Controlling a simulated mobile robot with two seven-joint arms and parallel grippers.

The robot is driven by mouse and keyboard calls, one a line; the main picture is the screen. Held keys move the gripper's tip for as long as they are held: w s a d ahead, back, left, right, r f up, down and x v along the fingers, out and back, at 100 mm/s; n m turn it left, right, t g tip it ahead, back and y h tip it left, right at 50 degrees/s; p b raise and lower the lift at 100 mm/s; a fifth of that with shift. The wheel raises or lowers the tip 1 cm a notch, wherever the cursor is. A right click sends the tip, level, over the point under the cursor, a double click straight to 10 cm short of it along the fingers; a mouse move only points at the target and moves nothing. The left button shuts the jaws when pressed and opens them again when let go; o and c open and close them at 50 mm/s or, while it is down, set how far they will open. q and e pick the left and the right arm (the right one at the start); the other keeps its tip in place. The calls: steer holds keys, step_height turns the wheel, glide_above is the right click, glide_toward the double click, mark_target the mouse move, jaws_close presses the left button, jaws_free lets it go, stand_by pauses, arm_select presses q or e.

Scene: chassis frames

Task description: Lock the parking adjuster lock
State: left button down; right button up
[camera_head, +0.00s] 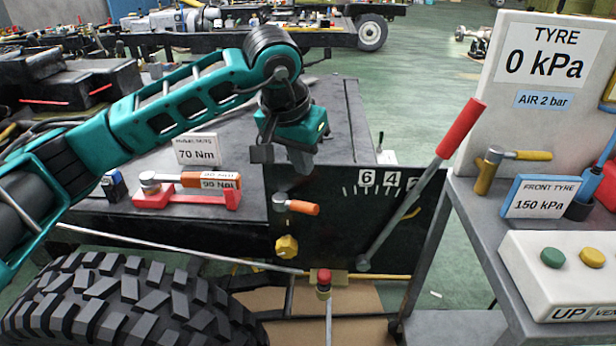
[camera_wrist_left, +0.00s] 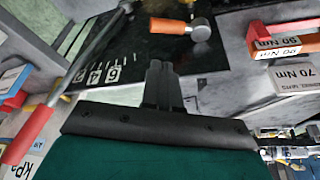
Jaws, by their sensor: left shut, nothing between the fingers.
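A dark upright panel (camera_head: 350,190) with a 6-4-2 number scale stands at the table's end. On it sits a small lever with an orange handle (camera_head: 302,207) pointing right and slightly down; it also shows in the left wrist view (camera_wrist_left: 170,26). Which part is the parking adjuster lock is not labelled. A yellow knob (camera_head: 287,247) is below it. A long lever with a red grip (camera_head: 461,128) leans up to the right across the panel. My left gripper (camera_head: 285,163) is shut and empty above the orange lever, apart from it; it shows in the left wrist view (camera_wrist_left: 158,68).
A torque wrench with an orange handle (camera_head: 205,180) lies in a red holder by a 70 Nm sign (camera_head: 197,149). A big tyre (camera_head: 130,305) is at front left. A grey bench (camera_head: 490,215) at right bears gauges, a yellow-handled valve (camera_head: 520,155) and a button box (camera_head: 550,285).

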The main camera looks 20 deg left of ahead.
mark_target(298, 206)
arm_select(q)
steer(key=b+x, duration=0.1)
steer(key=x, duration=0.8)
steer(key=shift+f, duration=0.2)
steer(key=shift+s, duration=0.1)
